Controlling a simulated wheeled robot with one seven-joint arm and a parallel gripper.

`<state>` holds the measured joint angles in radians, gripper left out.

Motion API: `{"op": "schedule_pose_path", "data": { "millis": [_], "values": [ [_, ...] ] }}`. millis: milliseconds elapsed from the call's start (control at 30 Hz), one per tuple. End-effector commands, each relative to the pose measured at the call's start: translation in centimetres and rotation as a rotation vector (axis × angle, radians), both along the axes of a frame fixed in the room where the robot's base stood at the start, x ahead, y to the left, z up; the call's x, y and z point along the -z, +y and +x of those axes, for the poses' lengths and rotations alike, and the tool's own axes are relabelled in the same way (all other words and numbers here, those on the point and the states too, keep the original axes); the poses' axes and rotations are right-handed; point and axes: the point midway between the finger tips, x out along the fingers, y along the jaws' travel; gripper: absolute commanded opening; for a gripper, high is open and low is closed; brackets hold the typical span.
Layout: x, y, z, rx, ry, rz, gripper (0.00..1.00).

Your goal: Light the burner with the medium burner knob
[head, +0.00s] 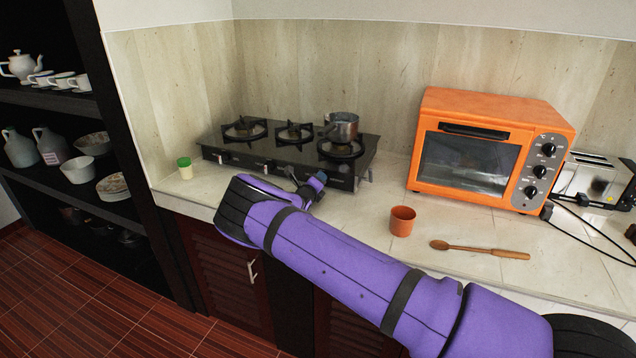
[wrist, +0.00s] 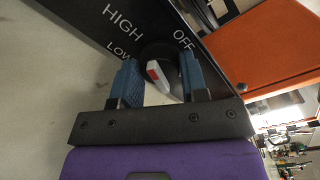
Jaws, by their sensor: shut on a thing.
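The black stove (head: 258,157) stands on the counter against the back wall, with a row of burners on top. The middle burner (head: 293,133) shows no visible flame. My gripper (head: 318,180) is at the stove's front panel. In the wrist view, the blue fingers of my gripper (wrist: 160,66) are on either side of a dark round knob with a white and red marker (wrist: 158,75), shut on it. The panel around the knob reads HIGH, LOW and OFF. The knob is hidden by my gripper in the head view, and its exact setting is hard to tell.
A metal pot (head: 342,127) sits on the right burner. A green-lidded jar (head: 185,169) stands left of the stove. An orange toaster oven (head: 428,170), an orange cup (head: 402,221) and a wooden spoon (head: 480,249) are to the right.

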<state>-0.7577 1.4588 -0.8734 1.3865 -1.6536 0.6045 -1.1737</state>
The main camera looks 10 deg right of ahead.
Motion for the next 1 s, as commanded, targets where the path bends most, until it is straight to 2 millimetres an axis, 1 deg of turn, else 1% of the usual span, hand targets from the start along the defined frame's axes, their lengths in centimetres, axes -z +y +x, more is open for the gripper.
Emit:
{"op": "schedule_pose_path", "data": {
  "millis": [200, 500, 1000],
  "values": [
    [0.1, 0.11, 0.02, -0.001, 0.1, -0.135, 0.17],
    [0.2, 0.14, 0.0, -0.001, 0.187, -0.254, 0.17],
    [0.22, 0.16, 0.0, -0.002, 0.217, -0.293, 0.17]
  ]
}}
